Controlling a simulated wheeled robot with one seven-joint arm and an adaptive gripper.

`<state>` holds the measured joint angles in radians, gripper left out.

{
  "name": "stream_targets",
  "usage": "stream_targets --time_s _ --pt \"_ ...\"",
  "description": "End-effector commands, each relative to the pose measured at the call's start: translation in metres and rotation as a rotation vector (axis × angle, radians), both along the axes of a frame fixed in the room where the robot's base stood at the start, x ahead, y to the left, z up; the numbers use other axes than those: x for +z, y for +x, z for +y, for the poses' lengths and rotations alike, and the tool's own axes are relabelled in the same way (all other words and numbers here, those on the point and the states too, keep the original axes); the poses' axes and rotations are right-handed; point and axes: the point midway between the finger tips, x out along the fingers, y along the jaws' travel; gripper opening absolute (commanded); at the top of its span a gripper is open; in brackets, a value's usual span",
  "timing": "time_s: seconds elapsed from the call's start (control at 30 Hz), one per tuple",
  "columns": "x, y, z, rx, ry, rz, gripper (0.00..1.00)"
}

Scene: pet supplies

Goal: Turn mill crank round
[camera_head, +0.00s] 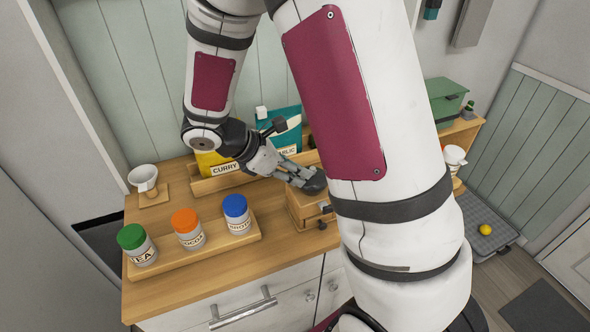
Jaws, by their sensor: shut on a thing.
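The mill (309,207) is a wooden box with a dark top, standing on the wooden counter right of the middle. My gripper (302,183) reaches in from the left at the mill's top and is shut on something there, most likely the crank. The fingers and my own arm hide the crank, so its shape and angle cannot be made out. My large arm link covers the mill's right side.
A wooden tray (178,266) holds jars with green, orange and blue lids at the front left. Yellow and teal packets (213,160) stand behind in a wooden rack. A green box (446,98) is at the back right.

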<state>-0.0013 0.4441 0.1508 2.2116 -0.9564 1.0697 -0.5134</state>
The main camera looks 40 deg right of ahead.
Motion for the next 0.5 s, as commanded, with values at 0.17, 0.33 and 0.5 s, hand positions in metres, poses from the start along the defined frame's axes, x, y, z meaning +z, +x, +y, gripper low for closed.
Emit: stream_targets --time_s 0.17,0.33,0.5 --pt "-0.001 0.005 0.0 -0.059 0.0 -0.004 0.0" --pt "-0.001 0.013 0.001 -0.168 0.0 -0.004 0.0" --pt "-0.002 0.023 0.0 -0.319 0.001 -0.005 0.0"
